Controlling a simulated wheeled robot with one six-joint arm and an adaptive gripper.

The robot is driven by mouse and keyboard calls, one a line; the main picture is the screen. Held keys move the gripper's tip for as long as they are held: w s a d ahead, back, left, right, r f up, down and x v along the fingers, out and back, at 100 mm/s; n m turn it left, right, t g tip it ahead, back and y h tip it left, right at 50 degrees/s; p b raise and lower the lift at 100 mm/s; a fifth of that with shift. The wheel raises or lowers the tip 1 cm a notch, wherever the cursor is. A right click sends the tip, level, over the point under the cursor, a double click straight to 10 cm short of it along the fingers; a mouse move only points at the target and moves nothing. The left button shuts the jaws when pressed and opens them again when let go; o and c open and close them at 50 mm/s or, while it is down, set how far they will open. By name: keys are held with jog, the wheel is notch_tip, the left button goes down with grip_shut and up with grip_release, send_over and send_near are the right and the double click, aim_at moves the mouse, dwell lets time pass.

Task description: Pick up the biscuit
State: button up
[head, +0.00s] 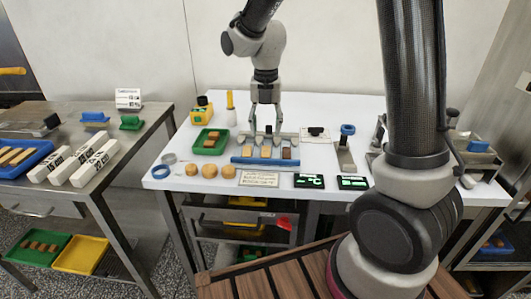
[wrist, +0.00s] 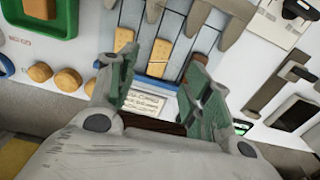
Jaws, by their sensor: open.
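Rectangular tan biscuits lie on a slatted mesh: one biscuit (head: 248,151), another biscuit (head: 266,151), and a dark brown one (head: 286,153). Two tan ones show in the wrist view, a left biscuit (wrist: 124,40) and a middle biscuit (wrist: 160,58), with the dark one (wrist: 195,19) further right. The mesh (head: 262,161) has a blue front bar. My gripper (head: 265,121) hangs over the back of the mesh, fingers pointing down. It is open, with green finger pads apart in the wrist view (wrist: 158,85), and nothing shows held between them.
A green tray (head: 200,149) holds more brown pieces at the left. Round tan pieces (head: 208,171) and a label card (head: 259,179) lie along the front. Grey lobed shapes (head: 290,138) stand behind the mesh.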

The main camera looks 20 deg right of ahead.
aim_at(266, 150)
jog(key=f, duration=0.7)
jog(key=shift+s+f, duration=0.15)
jog(key=shift+s, duration=0.05)
jog(key=c, duration=0.9)
